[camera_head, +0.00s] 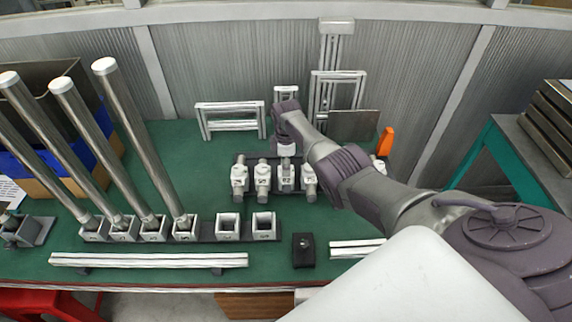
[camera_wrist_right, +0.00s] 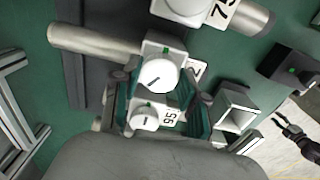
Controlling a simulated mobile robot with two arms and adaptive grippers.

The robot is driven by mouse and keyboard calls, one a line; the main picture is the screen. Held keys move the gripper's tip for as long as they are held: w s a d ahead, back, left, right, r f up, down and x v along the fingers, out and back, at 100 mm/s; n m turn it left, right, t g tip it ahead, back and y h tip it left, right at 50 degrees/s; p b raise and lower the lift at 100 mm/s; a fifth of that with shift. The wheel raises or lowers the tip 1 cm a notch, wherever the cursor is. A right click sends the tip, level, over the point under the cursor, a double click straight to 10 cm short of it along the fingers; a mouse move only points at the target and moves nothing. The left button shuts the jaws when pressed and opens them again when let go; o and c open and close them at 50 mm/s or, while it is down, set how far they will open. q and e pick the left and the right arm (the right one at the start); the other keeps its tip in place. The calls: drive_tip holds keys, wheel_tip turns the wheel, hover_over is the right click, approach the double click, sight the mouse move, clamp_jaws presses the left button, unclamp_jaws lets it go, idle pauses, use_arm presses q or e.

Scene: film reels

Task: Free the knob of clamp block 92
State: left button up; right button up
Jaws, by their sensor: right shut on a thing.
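Clamp block 92 (camera_head: 286,179) is the third from the left in a row of several grey clamp blocks on the green table. My right gripper (camera_head: 286,150) reaches down to it from behind. In the right wrist view, its fingers (camera_wrist_right: 160,90) flank a white round knob (camera_wrist_right: 158,76) with a dark slanted line, and they are shut on it. The label beside that knob is partly hidden; only a "2" shows. A second knob (camera_wrist_right: 145,117), on block 95, lies close by. A dark jointed part (camera_wrist_right: 300,140) at the wrist view's right edge may be my left gripper; its jaws are unclear.
Block 75 (camera_wrist_right: 205,10) stands close on the other side. Tall metal tubes (camera_head: 133,135) stand in sockets at the left. A black box (camera_head: 303,250) and a long rail (camera_head: 150,260) lie near the front edge. Metal frames (camera_head: 230,119) stand behind the blocks.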

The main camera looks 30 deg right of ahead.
drive_tip(key=n, duration=0.6)
drive_tip(key=shift+w+n+b, duration=0.1)
drive_tip(key=shift+n+b, duration=0.2)
drive_tip(key=shift+b, duration=0.1)
idle(0.4)
drive_tip(key=o, duration=1.1)
drive_tip(key=shift+o, duration=0.2)
drive_tip(key=shift+r, duration=0.1)
wheel_tip(320, 180, up, 12)
